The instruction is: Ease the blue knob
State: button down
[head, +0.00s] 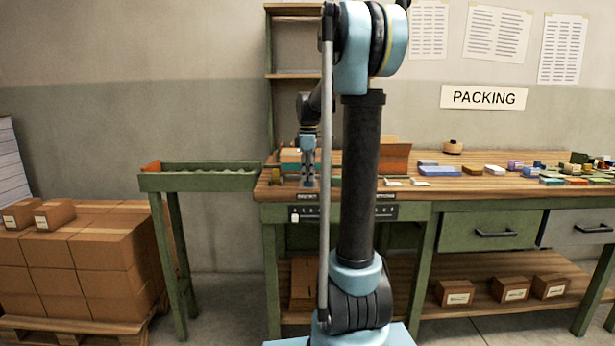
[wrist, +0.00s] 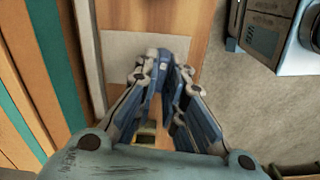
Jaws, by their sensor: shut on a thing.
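My gripper (head: 308,182) is low over the left end of the wooden packing bench (head: 425,186) in the head view. In the wrist view, its blue fingers (wrist: 167,66) come together over a pale plate (wrist: 125,62) on the wood. A small blue piece, which looks like the blue knob (wrist: 165,56), shows between the fingertips. The fingers are shut on it and hide most of it, so its shape and position are unclear. In the head view the knob cannot be made out.
A labelled dark strip (head: 345,212) is on the bench front. Brown boxes (head: 396,160) stand right behind my arm. Several small coloured blocks (head: 575,172) lie at the bench's right. A green side stand (head: 200,182) and stacked cartons (head: 85,260) are at left.

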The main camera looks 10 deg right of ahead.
jog(key=shift+w+d+n, duration=0.1)
jog(key=shift+n, duration=0.7)
jog(key=c, duration=1.7)
grip_release()
notch_tip(320, 180, up, 12)
jog(key=shift+f, duration=0.1)
